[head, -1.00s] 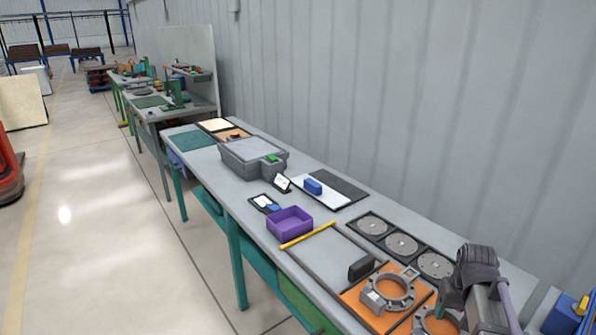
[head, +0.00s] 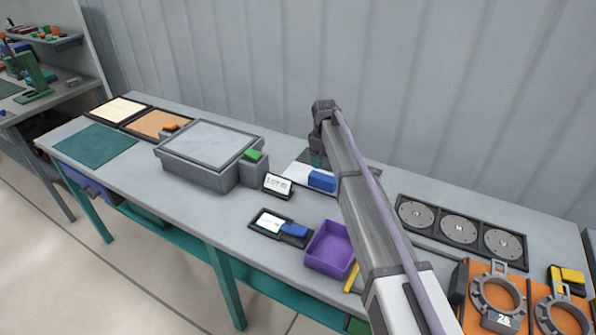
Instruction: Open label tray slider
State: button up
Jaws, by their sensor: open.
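A small black tray (head: 265,229) lies near the table's front edge in the head view. It holds a white label (head: 271,222) and a blue block (head: 295,230) at its right end. A second blue block (head: 321,180) sits on a white plate (head: 296,169) farther back. I cannot tell for certain which blue piece is the label tray slider. My arm hides part of the plate's right side. I see no contact with either block.
A grey box with a flat top (head: 207,150) stands left, with a green button (head: 254,155) beside it. A small sign (head: 278,185) and a purple bin (head: 331,248) stand close by. Disc trays (head: 460,229) and ring fixtures (head: 497,292) fill the right. The wall borders the table's back.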

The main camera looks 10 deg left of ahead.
aim_at(323, 176)
jog(key=shift+a+f+n, duration=0.1)
jog(key=shift+a+n, duration=0.05)
jog(key=shift+n, duration=0.25)
jog(key=shift+s+d, duration=0.25)
jog(key=shift+d, duration=0.55)
jog(key=f+b, duration=1)
jog(key=b, duration=0.1)
jog(key=shift+a+f, duration=0.3)
jog(key=shift+f, duration=0.1)
jog(key=shift+r, duration=0.15)
